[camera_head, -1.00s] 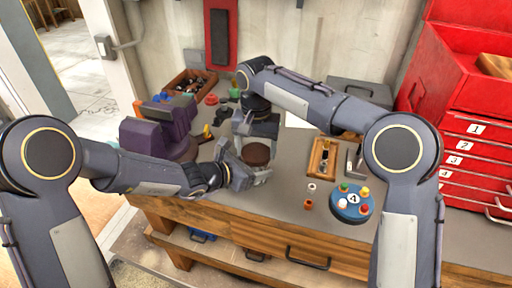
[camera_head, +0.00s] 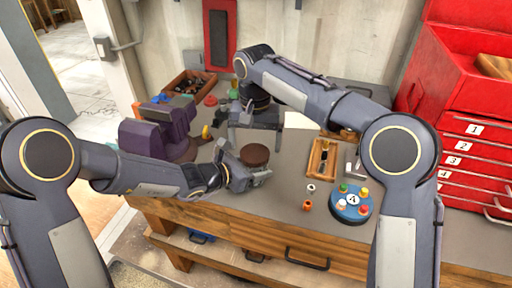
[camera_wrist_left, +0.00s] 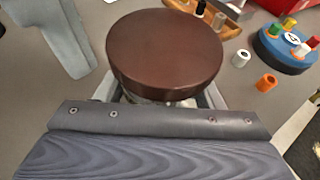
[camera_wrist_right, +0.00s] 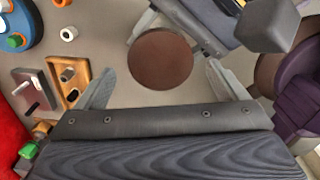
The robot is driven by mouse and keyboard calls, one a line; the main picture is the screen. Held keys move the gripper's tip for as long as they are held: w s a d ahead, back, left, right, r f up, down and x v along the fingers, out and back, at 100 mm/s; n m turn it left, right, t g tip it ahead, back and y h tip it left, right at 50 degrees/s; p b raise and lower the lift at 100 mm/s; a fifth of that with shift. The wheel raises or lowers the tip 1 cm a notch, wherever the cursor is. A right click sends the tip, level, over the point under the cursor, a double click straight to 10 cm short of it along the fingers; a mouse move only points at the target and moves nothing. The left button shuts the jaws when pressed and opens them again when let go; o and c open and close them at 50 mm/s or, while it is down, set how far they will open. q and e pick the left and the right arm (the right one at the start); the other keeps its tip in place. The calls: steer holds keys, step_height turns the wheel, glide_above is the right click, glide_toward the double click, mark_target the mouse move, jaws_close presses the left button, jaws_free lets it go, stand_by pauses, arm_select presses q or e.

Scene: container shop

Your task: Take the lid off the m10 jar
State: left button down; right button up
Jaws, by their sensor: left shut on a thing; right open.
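The m10 jar has a round dark brown lid (camera_head: 255,155) on top; it also shows in the left wrist view (camera_wrist_left: 165,50) and the right wrist view (camera_wrist_right: 160,58). Only a thin strip of the jar (camera_wrist_left: 160,101) shows under the lid. My left gripper (camera_head: 247,179) is shut on the jar, below the lid, near the bench's front. My right gripper (camera_head: 252,137) is open and empty, behind and above the lid. In the right wrist view its fingers stand apart on either side of the lid without touching it.
A blue round stand with coloured pegs (camera_head: 351,207), a small white ring (camera_head: 311,188) and an orange one (camera_head: 307,205) lie to the right. A wooden tray (camera_head: 323,158) stands behind them. A purple machine (camera_head: 158,135) stands left. The bench front between is clear.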

steer(key=shift+r, duration=0.85)
steer(key=shift+d+m, duration=0.1)
steer(key=shift+m, duration=0.5)
steer(key=shift+r+m, duration=0.45)
steer(key=shift+m, duration=0.65)
step_height(320, 180, up, 2)
steer(key=m, duration=0.3)
steer(key=shift+r, duration=0.15)
steer(key=shift+f, duration=3.9)
steer(key=shift+c, duration=0.2)
steer(key=c, duration=1)
steer(key=n, duration=0.6)
steer(key=shift+c, duration=0.2)
